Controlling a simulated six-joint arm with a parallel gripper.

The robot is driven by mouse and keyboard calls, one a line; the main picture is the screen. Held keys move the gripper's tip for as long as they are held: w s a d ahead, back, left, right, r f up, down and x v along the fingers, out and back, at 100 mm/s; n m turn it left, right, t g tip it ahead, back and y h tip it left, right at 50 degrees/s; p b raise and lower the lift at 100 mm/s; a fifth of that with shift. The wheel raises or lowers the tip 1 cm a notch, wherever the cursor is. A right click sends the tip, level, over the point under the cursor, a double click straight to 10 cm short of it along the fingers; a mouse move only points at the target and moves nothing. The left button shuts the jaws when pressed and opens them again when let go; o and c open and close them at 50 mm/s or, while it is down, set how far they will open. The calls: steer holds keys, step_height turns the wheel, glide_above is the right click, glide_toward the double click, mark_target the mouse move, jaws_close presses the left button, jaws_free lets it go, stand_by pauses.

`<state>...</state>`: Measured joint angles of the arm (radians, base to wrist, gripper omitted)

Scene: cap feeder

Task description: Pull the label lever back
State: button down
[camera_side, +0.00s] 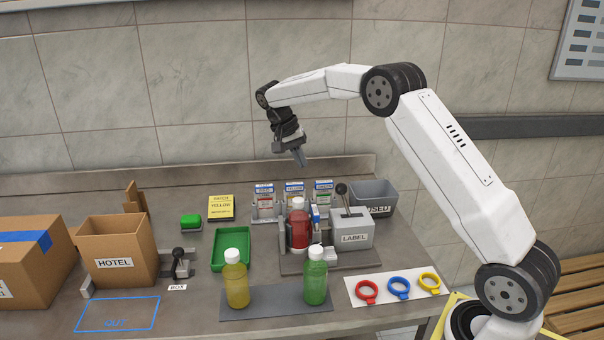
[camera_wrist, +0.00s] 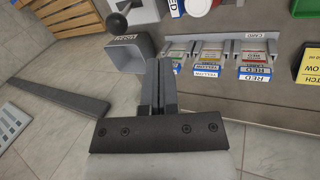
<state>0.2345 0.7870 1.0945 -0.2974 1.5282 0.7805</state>
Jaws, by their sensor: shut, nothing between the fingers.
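The label lever (camera_side: 342,195) is a thin stick with a black knob, rising from the top of the grey box marked LABEL (camera_side: 354,238). It leans slightly left in the side view. In the wrist view, its dark knob (camera_wrist: 117,21) shows at the upper left. My gripper (camera_side: 301,162) is shut and empty, in the air above the back of the bench, up and left of the lever and apart from it. In the wrist view, its fingers (camera_wrist: 161,68) are together. A red bottle (camera_side: 299,230) stands in the station left of the LABEL box.
A grey bin (camera_side: 376,192) stands behind the LABEL box. Card holders (camera_side: 294,203) with several cards stand below my gripper. Yellow (camera_side: 236,285) and green (camera_side: 315,282) bottles stand on a dark mat in front. Coloured rings (camera_side: 398,287) lie at front right.

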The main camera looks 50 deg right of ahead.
steer(key=x, duration=0.7)
steer(key=shift+s+f, duration=0.1)
steer(key=shift+f, duration=0.25)
steer(key=shift+s+d, duration=0.6)
steer(key=shift+s, duration=0.2)
steer(key=shift+s+d, duration=0.6)
steer(key=shift+s, duration=0.2)
steer(key=shift+s+d+r, duration=0.1)
steer(key=shift+r, duration=0.05)
steer(key=shift+s+d+r+t+y, duration=0.15)
steer(key=shift+s+t+y, duration=0.05)
steer(key=shift+t+y, duration=0.1)
steer(key=shift+s+d, duration=0.1)
steer(key=shift+d, duration=0.05)
steer(key=shift+s+d+r+t+y, duration=0.45)
steer(key=shift+s+d+t+y, duration=0.05)
steer(key=shift+s+d, duration=0.15)
steer(key=s+d+t+y, duration=0.1)
steer(key=s+d, duration=0.4)
steer(key=shift+r+t+y, duration=0.2)
steer(key=shift+t+y, duration=0.2)
